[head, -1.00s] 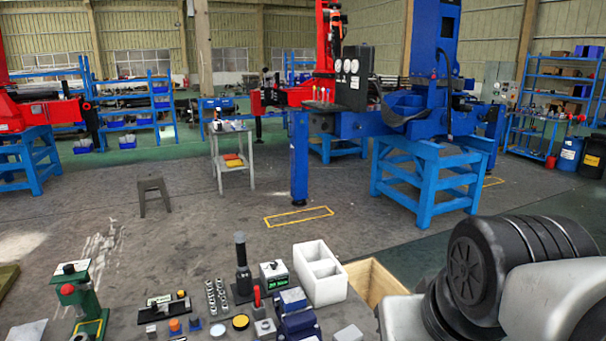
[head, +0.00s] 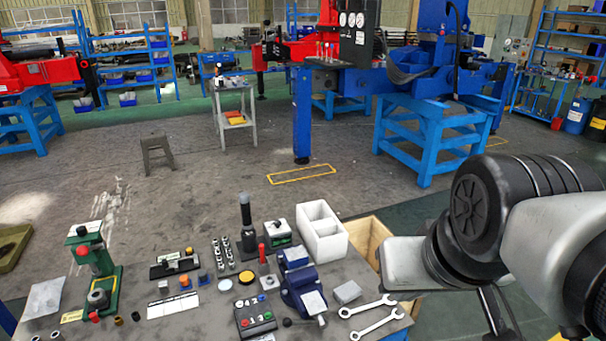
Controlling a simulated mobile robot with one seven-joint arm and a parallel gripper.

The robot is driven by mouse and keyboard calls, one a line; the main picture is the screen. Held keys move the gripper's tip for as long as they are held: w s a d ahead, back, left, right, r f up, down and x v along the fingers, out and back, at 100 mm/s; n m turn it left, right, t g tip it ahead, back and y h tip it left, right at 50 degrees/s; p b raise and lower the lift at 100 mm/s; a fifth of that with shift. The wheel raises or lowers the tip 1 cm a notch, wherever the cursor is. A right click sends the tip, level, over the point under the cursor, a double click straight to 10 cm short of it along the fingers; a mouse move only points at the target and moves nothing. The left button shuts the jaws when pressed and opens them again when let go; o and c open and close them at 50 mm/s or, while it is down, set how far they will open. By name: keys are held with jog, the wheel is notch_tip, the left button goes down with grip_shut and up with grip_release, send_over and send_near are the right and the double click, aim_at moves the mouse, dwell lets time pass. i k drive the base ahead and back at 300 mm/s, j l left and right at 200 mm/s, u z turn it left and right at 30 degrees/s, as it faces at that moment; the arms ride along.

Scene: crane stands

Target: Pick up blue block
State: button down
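A small blue block (head: 204,279) sits on the grey workbench (head: 205,320), just right of a small orange piece (head: 185,283). It is small in the head view, and its exact shape is hard to tell. A larger blue vise (head: 301,289) stands farther right on the same bench. My arm shows at the right edge of the view, beyond the bench's right side. My gripper is out of the picture, so its fingers cannot be seen.
A green press (head: 93,262) stands at the bench's left. A dark upright tool (head: 247,228), a control box with buttons (head: 256,316) and a white divided bin (head: 321,237) stand around the middle and right. Wrenches (head: 368,307) lie near the right edge. Small parts crowd the bench.

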aim_at(297, 256)
jog(key=i+l+u, duration=0.15)
jog(key=u, duration=0.25)
jog(key=i+l+u, duration=0.1)
jog(key=l+u, duration=0.25)
